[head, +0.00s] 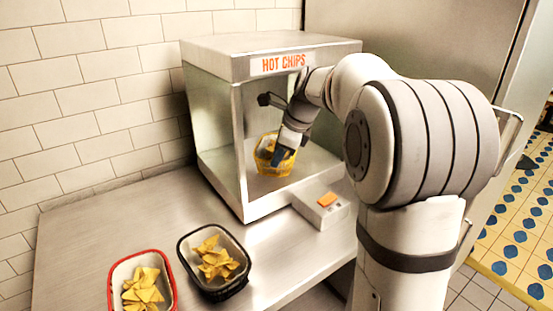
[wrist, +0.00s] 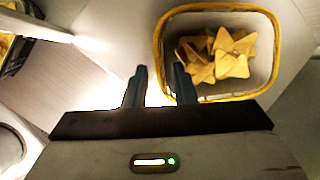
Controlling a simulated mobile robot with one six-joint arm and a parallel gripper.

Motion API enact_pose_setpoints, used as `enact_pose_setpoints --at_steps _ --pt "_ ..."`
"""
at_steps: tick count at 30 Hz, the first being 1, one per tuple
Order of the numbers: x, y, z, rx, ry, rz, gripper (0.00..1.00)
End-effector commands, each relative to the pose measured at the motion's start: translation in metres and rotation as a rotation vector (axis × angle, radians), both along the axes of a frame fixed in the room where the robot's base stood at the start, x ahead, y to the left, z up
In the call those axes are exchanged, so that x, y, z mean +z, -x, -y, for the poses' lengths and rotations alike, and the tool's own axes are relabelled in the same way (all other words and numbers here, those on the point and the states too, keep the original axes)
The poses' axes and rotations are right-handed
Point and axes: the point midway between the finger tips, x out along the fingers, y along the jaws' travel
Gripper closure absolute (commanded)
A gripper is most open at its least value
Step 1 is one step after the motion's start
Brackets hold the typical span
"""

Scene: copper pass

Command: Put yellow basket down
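The yellow basket (head: 262,160) is inside the glass-sided hot chips cabinet (head: 213,57) and appears to rest on its floor. In the wrist view the yellow-rimmed basket (wrist: 270,45) is upright and holds several chips (wrist: 220,55). My gripper (head: 282,158) reaches into the cabinet at the basket and hides part of it. In the wrist view my gripper's (wrist: 160,68) two fingers are apart, one on each side of the basket's left rim. A gap shows between the fingers and the rim. The fingers look open and hold nothing.
A black-rimmed basket (head: 183,256) and a red-rimmed basket (head: 113,283), both with chips, stand on the steel counter (head: 75,235) in front of the cabinet. A control box with an orange button (head: 327,199) juts from the cabinet's front. Cabinet walls and roof closely surround my gripper.

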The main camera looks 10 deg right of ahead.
Motion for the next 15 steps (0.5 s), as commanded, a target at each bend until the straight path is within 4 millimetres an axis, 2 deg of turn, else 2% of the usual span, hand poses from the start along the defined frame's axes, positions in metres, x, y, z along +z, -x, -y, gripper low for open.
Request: enact_pose_setpoints --at_steps 3,9,15 --pt "0.03 0.008 0.009 -0.001 0.001 0.006 0.76" --pt "0.024 0.046 0.045 -0.005 0.001 0.001 0.76" --pt "0.024 0.076 0.074 -0.004 0.0 0.002 0.76"
